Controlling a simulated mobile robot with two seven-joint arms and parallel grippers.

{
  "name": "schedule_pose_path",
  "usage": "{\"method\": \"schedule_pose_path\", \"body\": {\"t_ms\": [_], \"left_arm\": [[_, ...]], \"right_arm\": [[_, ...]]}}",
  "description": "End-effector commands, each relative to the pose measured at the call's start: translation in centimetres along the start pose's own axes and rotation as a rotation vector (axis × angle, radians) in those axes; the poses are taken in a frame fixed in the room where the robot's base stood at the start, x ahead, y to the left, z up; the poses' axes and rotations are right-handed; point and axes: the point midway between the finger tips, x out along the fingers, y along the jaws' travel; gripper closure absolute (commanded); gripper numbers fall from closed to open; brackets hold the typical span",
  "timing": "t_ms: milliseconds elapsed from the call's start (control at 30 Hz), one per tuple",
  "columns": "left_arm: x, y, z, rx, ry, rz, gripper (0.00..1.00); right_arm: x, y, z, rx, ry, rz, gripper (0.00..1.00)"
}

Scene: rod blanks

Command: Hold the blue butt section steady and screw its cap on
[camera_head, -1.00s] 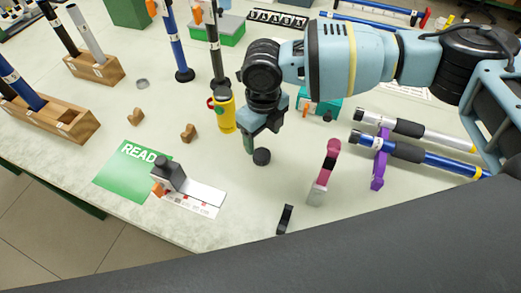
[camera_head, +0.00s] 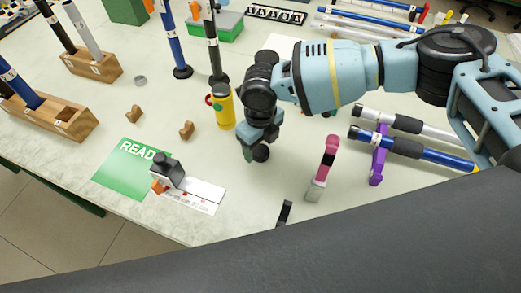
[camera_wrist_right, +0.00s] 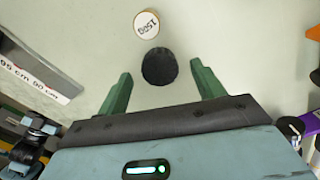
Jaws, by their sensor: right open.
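A small round black piece, apparently the cap (camera_head: 261,154), lies on the table at the tip of my right gripper (camera_head: 256,146). In the right wrist view the cap (camera_wrist_right: 159,67) shows as a dark disc centred between and just beyond the open green fingers (camera_wrist_right: 162,82); they do not touch it. A blue section with a black grip, apparently the butt section (camera_head: 432,156), lies across the purple rest (camera_head: 378,165) to the right, beside a silver one. My left gripper is not in view.
A yellow bottle (camera_head: 224,111) stands close left of my right gripper. A pink-and-grey tool (camera_head: 323,168) is to its right. A white disc (camera_wrist_right: 147,24) marked with digits lies just beyond the cap. A green READY mat (camera_head: 125,174) and ruled plate (camera_head: 203,190) lie front left.

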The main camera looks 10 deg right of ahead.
Motion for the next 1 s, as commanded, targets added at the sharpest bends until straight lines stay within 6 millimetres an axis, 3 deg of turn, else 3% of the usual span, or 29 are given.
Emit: {"method": "schedule_pose_path", "body": {"t_ms": [167,533,900,1000], "left_arm": [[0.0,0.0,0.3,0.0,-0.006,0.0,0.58],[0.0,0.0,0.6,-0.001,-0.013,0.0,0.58],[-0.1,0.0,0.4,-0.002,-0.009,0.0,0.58],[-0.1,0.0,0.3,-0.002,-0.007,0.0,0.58]], "right_arm": [[1.5,0.0,0.0,0.0,0.0,0.0,0.32],[1.6,0.0,0.0,0.0,0.0,0.0,0.34],[1.6,0.0,0.0,0.0,0.0,0.0,0.82],[1.6,0.0,0.0,0.0,0.0,0.0,0.83]]}}
